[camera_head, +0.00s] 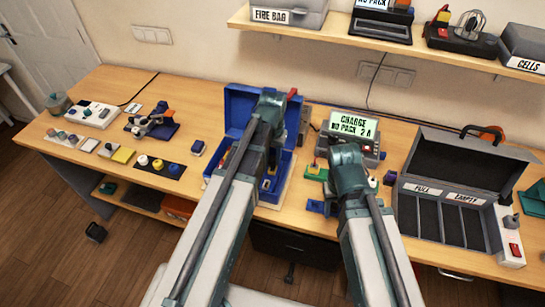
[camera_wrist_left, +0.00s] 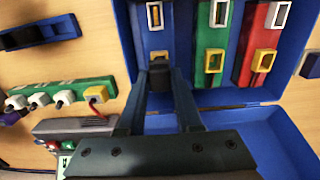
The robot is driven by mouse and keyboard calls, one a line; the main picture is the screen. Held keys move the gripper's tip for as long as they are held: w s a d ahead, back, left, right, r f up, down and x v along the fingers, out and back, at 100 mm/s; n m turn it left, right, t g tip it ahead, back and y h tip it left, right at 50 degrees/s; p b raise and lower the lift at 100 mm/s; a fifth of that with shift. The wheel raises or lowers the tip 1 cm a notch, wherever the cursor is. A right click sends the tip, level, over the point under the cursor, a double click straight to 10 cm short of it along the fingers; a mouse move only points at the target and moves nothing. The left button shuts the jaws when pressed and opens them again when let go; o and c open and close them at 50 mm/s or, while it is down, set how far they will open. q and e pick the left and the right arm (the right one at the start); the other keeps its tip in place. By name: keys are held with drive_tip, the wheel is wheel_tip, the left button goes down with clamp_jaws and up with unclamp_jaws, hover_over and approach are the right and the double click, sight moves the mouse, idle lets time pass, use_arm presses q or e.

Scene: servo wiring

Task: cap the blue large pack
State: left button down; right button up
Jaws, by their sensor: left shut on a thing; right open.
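The blue large pack (camera_wrist_left: 155,35) stands in the leftmost visible slot of the blue box in the left wrist view, beside a green pack (camera_wrist_left: 211,40) and a red pack (camera_wrist_left: 262,45). My left gripper (camera_wrist_left: 160,80) is shut on a small dark cap (camera_wrist_left: 158,68), over the near end of the blue pack. The fingers and cap cover that end, so I cannot tell whether the cap touches it. In the head view my left gripper (camera_head: 268,108) is above the blue box (camera_head: 240,103). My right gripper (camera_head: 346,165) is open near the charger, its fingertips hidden.
The charger (camera_head: 352,128) stands right of the box. A green strip with several plugs (camera_wrist_left: 68,95) and a blue holder (camera_wrist_left: 40,32) lie beside the box. A dark sorting case (camera_head: 455,185) is at right. The box's raised lid stands behind the packs.

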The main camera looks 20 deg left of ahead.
sight(273, 159)
use_arm(q)
drive_tip(key=shift+f+b, duration=1.4)
drive_tip(key=shift+f, duration=0.05)
use_arm(e)
drive_tip(key=shift+f, duration=1.4)
use_arm(q)
drive_tip(key=c, duration=0.5)
unclamp_jaws()
drive_tip(key=shift+r, duration=0.1)
drive_tip(key=shift+r, duration=0.1)
use_arm(e)
drive_tip(key=shift+r, duration=0.15)
use_arm(q)
wheel_tip(273, 159, up, 14)
drive_tip(key=p, duration=1.4)
drive_tip(key=shift+f, duration=0.2)
use_arm(e)
wheel_tip(273, 159, up, 14)
drive_tip(key=shift+f, duration=0.2)
use_arm(q)
drive_tip(key=shift+f, duration=0.1)
use_arm(e)
drive_tip(key=shift+f, duration=0.1)
